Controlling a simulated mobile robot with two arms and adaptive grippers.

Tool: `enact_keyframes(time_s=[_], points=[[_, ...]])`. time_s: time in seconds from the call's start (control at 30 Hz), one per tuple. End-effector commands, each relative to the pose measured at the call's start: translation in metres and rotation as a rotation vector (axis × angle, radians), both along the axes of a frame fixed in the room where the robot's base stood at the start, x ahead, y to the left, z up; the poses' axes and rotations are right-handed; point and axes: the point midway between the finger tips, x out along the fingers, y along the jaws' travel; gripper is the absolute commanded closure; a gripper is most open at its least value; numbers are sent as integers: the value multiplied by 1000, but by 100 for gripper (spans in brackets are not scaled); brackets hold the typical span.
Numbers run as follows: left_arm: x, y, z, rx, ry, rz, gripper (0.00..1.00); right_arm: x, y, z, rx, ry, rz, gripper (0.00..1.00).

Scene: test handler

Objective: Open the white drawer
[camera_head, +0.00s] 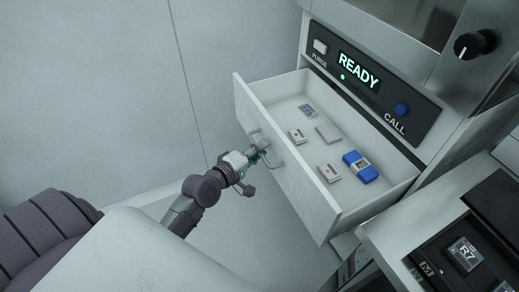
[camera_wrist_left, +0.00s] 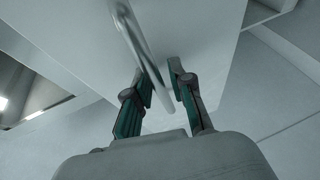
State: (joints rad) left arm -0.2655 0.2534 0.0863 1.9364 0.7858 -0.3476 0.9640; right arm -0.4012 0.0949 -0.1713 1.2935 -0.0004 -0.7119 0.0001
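The white drawer (camera_head: 287,169) is pulled out well away from its cabinet in the head view, its inside plainly seen. Its metal bar handle (camera_head: 272,158) is on the front panel and also crosses the left wrist view (camera_wrist_left: 139,42). My left gripper (camera_head: 257,153) is at the handle. In the wrist view its fingers (camera_wrist_left: 162,82) stand on either side of the bar, close to the left finger, with a small gap visible on the right. The fingers look partly open around it. My right gripper is out of view.
In the drawer lie a blue item (camera_head: 360,167) and several small grey and white pieces. Above it is a dark panel with a READY display (camera_head: 359,70) and a blue CALL button (camera_head: 402,110). A grey unit with a dark tray (camera_head: 459,252) stands at lower right. Floor left of the drawer is clear.

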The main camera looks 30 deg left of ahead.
Motion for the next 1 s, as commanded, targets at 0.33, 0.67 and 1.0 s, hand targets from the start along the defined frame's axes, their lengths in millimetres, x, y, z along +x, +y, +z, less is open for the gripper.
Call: enact_keyframes(time_s=[0.33, 0.67, 1.0], points=[[0, 0, 1, -2, -3, 0, 63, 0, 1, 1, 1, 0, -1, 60], [-46, 8, 8, 2, 2, -1, 63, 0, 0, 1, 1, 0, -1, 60], [-106, 19, 20, 1, 2, -2, 63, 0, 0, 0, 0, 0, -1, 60]])
